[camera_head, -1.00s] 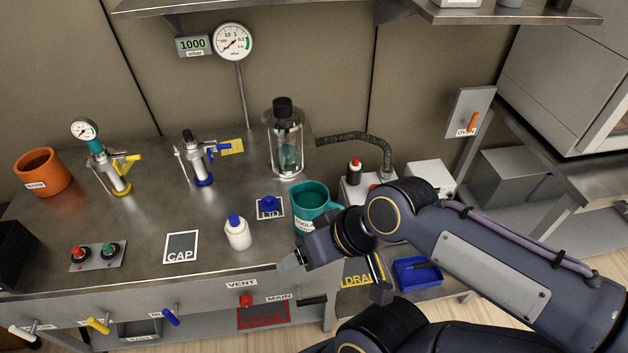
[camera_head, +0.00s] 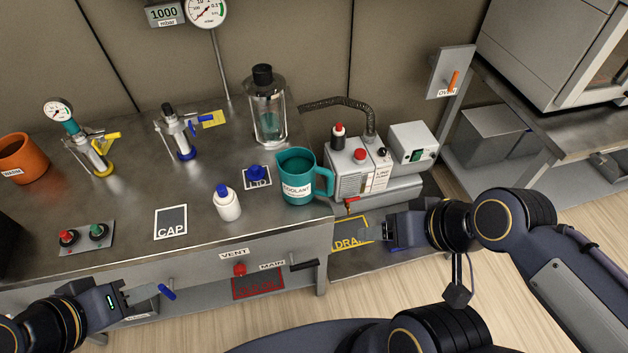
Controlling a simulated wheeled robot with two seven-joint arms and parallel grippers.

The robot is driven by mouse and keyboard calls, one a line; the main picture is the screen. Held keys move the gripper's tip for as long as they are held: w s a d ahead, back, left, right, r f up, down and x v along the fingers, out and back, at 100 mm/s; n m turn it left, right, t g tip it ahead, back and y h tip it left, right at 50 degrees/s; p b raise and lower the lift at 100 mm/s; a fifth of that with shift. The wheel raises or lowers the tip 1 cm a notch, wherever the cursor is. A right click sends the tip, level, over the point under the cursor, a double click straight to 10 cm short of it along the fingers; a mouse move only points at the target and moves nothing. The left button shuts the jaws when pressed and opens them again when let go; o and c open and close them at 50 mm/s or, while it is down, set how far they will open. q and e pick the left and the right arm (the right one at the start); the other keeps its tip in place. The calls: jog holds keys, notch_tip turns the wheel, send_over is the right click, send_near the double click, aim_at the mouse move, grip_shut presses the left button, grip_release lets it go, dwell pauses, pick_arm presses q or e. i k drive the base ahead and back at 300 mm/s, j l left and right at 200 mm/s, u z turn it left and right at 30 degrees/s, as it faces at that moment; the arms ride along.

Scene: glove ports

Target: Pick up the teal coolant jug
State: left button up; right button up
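The teal coolant jug (camera_head: 298,178) stands upright on the steel bench near its right front corner. Its handle points right and its white label faces me. My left gripper (camera_head: 158,291) is at the lower left, in front of the bench's front panel beside a blue valve handle, well away from the jug. Its fingers overlap in the view, so their gap does not show. My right gripper (camera_head: 372,234) is to the right of and lower than the jug, apart from it, over the lower shelf. Its finger gap is unclear, and nothing shows held in it.
A blue lid (camera_head: 257,174) lies left of the jug, with a white bottle (camera_head: 227,203) nearby. A glass vessel (camera_head: 268,108) stands behind. A pump (camera_head: 358,172) with a hose is right of the jug.

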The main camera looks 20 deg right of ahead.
aim_at(297, 169)
jog(key=l+u, duration=0.85)
jog(key=u, duration=0.15)
jog(key=k, duration=0.05)
